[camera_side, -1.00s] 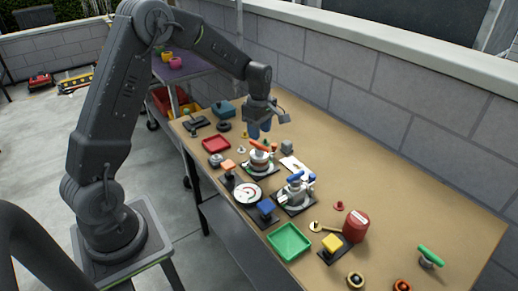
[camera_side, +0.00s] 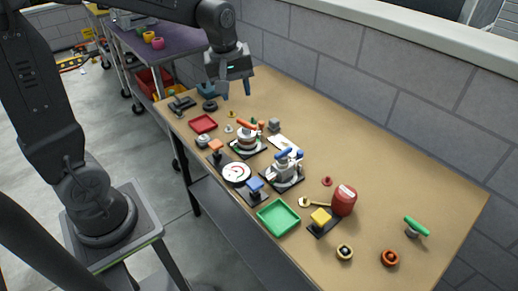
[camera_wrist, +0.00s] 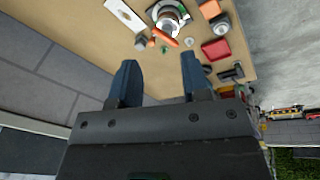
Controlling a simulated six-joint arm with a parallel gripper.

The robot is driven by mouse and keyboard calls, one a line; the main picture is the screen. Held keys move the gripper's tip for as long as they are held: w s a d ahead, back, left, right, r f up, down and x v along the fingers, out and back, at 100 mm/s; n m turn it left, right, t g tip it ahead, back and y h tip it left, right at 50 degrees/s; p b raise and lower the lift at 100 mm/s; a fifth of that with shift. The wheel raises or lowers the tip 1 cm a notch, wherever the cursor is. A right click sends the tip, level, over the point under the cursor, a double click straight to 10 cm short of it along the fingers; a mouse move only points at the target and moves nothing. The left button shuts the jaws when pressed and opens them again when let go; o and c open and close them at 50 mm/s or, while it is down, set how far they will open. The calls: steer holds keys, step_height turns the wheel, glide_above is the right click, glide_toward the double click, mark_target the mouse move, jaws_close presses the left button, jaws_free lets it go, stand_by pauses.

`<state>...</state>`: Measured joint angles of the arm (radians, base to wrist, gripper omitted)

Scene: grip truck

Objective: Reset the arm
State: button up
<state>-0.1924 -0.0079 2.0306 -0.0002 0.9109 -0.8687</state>
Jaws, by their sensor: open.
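My gripper (camera_side: 235,92) hangs above the far part of the wooden table (camera_side: 420,165) in the side view. Its two blue fingers stand apart with nothing between them, and they also show in the wrist view (camera_wrist: 158,80). A fixture with an orange handle (camera_side: 247,140) sits on a dark plate below and nearer the camera, apart from the fingers. In the wrist view this fixture (camera_wrist: 170,18) is at the top, beyond the fingertips. A second fixture with a blue handle (camera_side: 286,168) stands nearer the camera.
A red tray (camera_side: 203,124), a green tray (camera_side: 278,216), a red can (camera_side: 344,200), a white dial (camera_side: 236,173) and several knobs stand on the table. A grey block wall (camera_side: 345,65) runs along the far side. A purple cart (camera_side: 180,40) stands at the back left.

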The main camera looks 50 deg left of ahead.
steer(key=s+d+r+m+t, duration=0.1)
steer(key=s+d+m, duration=0.2)
steer(key=s+m, duration=0.3)
steer(key=s+d+r+m+t, duration=0.2)
steer(key=s+d+m, duration=0.2)
steer(key=s, duration=0.6)
steer(key=shift+r+m, duration=0.2)
steer(key=shift+m, duration=0.9)
